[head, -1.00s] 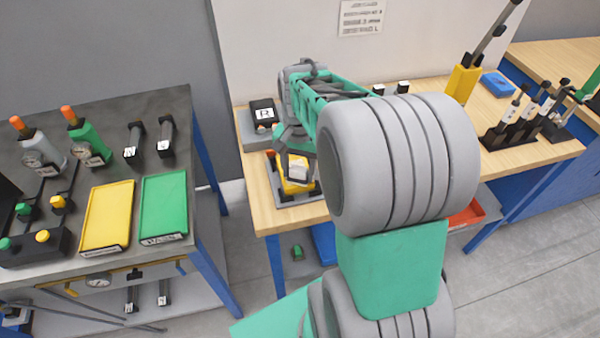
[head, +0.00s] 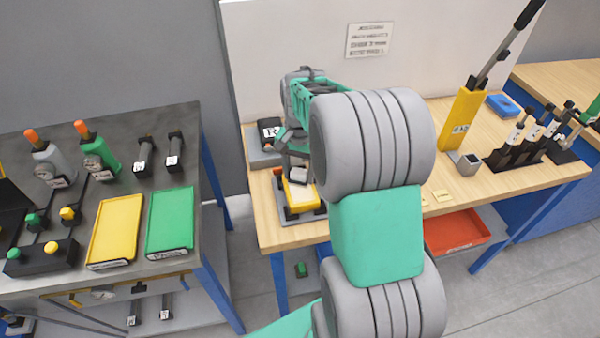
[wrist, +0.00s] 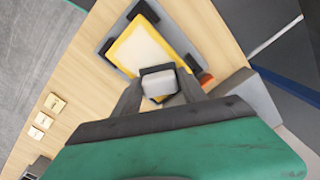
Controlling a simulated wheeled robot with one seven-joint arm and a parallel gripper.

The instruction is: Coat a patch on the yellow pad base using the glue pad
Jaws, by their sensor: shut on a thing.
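The yellow pad base (head: 300,198) sits in a dark grey holder on the wooden table, partly under my arm's end. In the wrist view the pad base (wrist: 137,48) shows a pale, cream top inside a yellow rim, with dark clamps at its sides. My gripper (wrist: 159,88) is shut on a small grey-white block, the glue pad (wrist: 158,79). The glue pad overlaps the near end of the pad base in the wrist view. I cannot tell whether it touches the surface. My gripper (head: 297,166) is small and partly hidden in the head view.
A grey stand with a black labelled block (head: 269,130) is close behind the pad base. Small pale tiles (head: 441,196) lie to the right. A yellow lever press (head: 461,120) stands farther right. The dark table at left holds a yellow tray (head: 117,228) and a green tray (head: 171,220).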

